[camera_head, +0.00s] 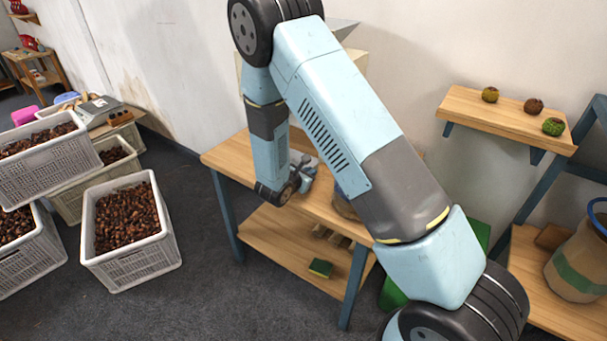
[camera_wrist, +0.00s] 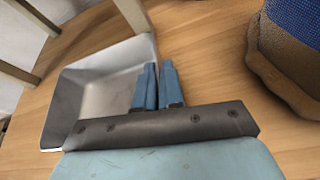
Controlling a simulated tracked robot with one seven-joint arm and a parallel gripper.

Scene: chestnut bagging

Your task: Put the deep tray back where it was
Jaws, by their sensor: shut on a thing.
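The deep tray (camera_wrist: 97,88) is a grey metal tray in the wrist view, left of my fingers, over the wooden table top (camera_wrist: 205,60). My gripper (camera_wrist: 158,68) is shut on the tray's right wall, with its two blue fingers close together. In the head view my gripper (camera_head: 303,180) is over the left part of the table (camera_head: 228,160). Only a small grey part of the tray shows there; my arm hides much of the rest. I cannot tell whether the tray's base touches the wood.
A brown and blue container (camera_wrist: 290,75) stands right of my gripper. Pale wooden bars (camera_wrist: 132,14) are close behind the tray. A green and yellow sponge (camera_head: 320,268) lies on the lower shelf. Crates of chestnuts (camera_head: 130,255) stand on the floor at left.

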